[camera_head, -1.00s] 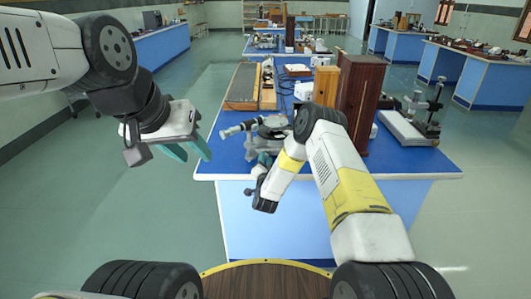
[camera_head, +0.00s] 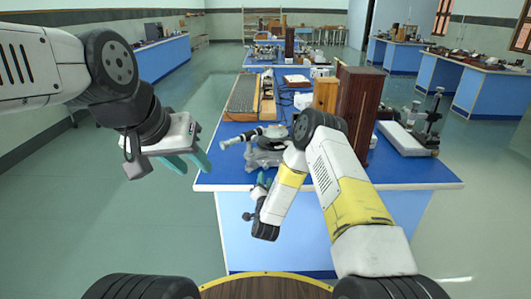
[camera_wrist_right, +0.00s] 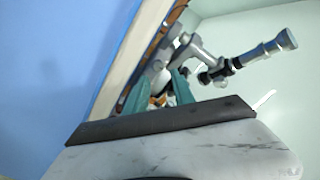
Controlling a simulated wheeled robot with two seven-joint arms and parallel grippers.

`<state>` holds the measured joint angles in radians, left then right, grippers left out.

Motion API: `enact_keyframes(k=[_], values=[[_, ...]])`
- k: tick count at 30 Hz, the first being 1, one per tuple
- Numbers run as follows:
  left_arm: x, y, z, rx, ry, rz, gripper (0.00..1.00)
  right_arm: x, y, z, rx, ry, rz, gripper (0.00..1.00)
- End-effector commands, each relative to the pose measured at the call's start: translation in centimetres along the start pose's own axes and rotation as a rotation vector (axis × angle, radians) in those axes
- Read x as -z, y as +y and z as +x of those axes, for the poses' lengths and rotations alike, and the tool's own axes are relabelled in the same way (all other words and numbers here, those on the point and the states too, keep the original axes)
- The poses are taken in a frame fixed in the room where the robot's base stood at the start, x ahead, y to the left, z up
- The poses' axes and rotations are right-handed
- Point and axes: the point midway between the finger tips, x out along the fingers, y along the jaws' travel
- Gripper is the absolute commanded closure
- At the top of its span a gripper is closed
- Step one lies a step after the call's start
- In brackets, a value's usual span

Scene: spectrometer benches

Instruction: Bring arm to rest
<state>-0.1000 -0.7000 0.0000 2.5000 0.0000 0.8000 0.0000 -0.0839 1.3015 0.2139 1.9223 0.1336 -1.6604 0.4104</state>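My left gripper (camera_head: 190,162) hangs in the air left of the near bench (camera_head: 408,172) in the head view. Its teal fingers are apart with nothing between them. My right arm bends down over the bench's front edge in the head view, and its gripper is mostly hidden there. In the right wrist view my right gripper (camera_wrist_right: 156,92) has its two teal fingers apart. A grey spectrometer (camera_head: 264,152) stands on the bench's near left part, close to my right forearm. Its telescope tube (camera_wrist_right: 262,52) shows beyond the fingers in the wrist view; I see no grasp on it.
A tall dark wooden box (camera_head: 357,105) and a lighter wooden box (camera_head: 325,90) stand behind my right arm. A metal stand apparatus (camera_head: 408,138) sits at the bench's right. Open floor (camera_head: 95,210) lies to the left.

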Motion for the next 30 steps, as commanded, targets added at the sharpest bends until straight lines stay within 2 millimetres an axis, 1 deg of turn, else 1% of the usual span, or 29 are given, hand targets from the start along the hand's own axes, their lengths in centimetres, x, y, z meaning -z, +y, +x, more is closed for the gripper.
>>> enact_keyframes(k=[2,5,7,11,12,14,15,17,18,20,23,24,26,27,29,30], values=[[0.0,0.0,0.0,0.000,0.000,0.000,0.64,1.3,-1.2,0.9,0.006,-0.019,-0.012,0.70],[0.0,0.0,0.0,0.000,0.000,0.000,0.64,3.9,-3.5,2.4,0.010,-0.074,-0.043,0.70],[0.0,0.0,0.0,0.000,0.000,0.000,0.64,6.1,-5.5,3.1,0.009,-0.127,-0.076,0.70],[0.0,0.0,0.0,0.000,0.000,0.000,0.64,10.3,-8.7,3.4,0.001,-0.228,-0.143,0.70],[0.0,0.0,0.0,0.000,0.000,0.000,0.64,11.6,-9.6,3.1,-0.002,-0.258,-0.165,0.70],[0.0,0.0,0.0,0.000,0.000,0.000,0.64,13.5,-10.8,2.5,-0.007,-0.302,-0.198,0.70],[0.0,0.0,0.0,0.000,0.000,0.000,0.64,14.8,-11.6,1.9,-0.012,-0.331,-0.219,0.70],[0.0,0.0,0.0,0.000,0.000,0.000,0.64,16.7,-12.5,0.9,-0.021,-0.374,-0.253,0.70],[0.0,0.0,0.0,0.000,0.000,0.000,0.64,18.1,-13.2,0.0,-0.028,-0.401,-0.274,0.70],[0.0,0.0,0.0,0.000,0.000,0.000,0.64,19.9,-14.0,-1.5,-0.038,-0.443,-0.307,0.70],[0.0,0.0,0.0,0.000,0.000,0.000,0.64,22.9,-15.0,-4.6,-0.059,-0.512,-0.360,0.70],[0.0,0.0,0.0,0.000,0.000,0.000,0.64,24.0,-15.3,-6.1,-0.068,-0.539,-0.379,0.70],[0.0,0.0,0.0,0.000,0.000,0.000,0.64,25.6,-15.7,-8.4,-0.082,-0.580,-0.409,0.70],[0.0,0.0,0.0,0.000,0.000,0.000,0.64,26.6,-15.8,-10.0,-0.092,-0.608,-0.426,0.70],[0.0,0.0,0.0,0.000,0.000,0.000,0.64,28.0,-15.9,-12.7,-0.108,-0.648,-0.452,0.70],[0.0,0.0,0.0,0.000,0.000,0.000,0.64,28.9,-15.9,-14.5,-0.118,-0.674,-0.468,0.70]])
